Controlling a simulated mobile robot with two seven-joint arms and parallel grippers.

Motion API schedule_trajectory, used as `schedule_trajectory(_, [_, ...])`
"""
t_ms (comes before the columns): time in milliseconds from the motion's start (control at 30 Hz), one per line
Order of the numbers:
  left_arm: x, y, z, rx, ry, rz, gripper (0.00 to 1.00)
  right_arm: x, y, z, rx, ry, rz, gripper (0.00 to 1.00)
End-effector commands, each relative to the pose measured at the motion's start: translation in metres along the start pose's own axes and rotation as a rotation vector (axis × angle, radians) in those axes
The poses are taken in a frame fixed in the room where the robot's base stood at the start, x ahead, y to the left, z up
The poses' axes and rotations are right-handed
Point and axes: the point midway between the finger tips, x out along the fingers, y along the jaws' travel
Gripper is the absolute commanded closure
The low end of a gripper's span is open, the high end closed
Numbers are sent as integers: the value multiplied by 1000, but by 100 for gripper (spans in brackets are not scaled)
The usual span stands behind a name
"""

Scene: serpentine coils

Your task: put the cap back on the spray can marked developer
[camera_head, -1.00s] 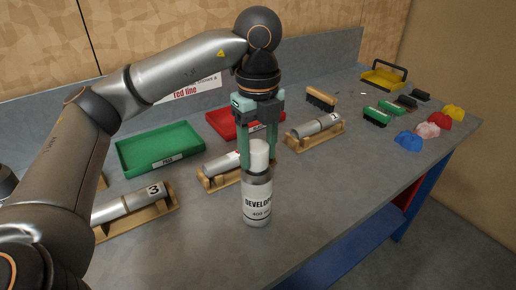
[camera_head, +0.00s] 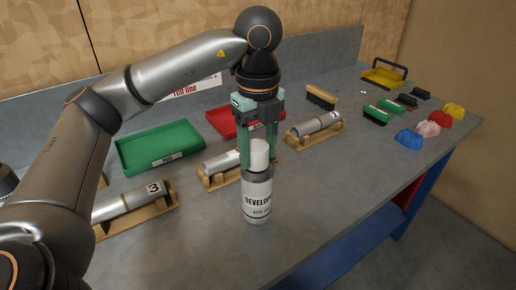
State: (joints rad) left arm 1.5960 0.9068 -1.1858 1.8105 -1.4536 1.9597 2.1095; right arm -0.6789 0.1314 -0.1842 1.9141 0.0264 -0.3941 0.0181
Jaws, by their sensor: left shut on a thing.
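The developer spray can (camera_head: 257,198) stands upright on the grey bench near the front middle, its label facing me. A white cap (camera_head: 259,155) is at the top of the can, in line with it. My left gripper (camera_head: 259,158) points straight down from above, with its green fingers on either side of the cap, shut on it. I cannot tell whether the cap is fully seated on the can. My right gripper is not in view.
Metal tubes lie on wooden cradles, one marked 3 (camera_head: 130,202), left of and behind the can. A green tray (camera_head: 160,148) and a red tray (camera_head: 222,122) lie behind. Brushes (camera_head: 321,97), coloured lumps (camera_head: 409,139) and a yellow tray (camera_head: 383,78) are at right.

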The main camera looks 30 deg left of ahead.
Motion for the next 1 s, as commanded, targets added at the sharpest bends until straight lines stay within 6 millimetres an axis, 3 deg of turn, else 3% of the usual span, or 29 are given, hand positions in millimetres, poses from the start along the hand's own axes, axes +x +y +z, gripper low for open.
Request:
schedule_trajectory(433, [1,0,0,0,0,-1,93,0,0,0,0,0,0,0])
schedule_trajectory(467, [1,0,0,0,0,-1,41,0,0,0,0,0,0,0])
schedule_trajectory(767, [1,0,0,0,0,-1,7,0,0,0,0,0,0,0])
schedule_trajectory(933, [1,0,0,0,0,-1,7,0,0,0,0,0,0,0])
schedule_trajectory(1000, [1,0,0,0,0,-1,1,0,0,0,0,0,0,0])
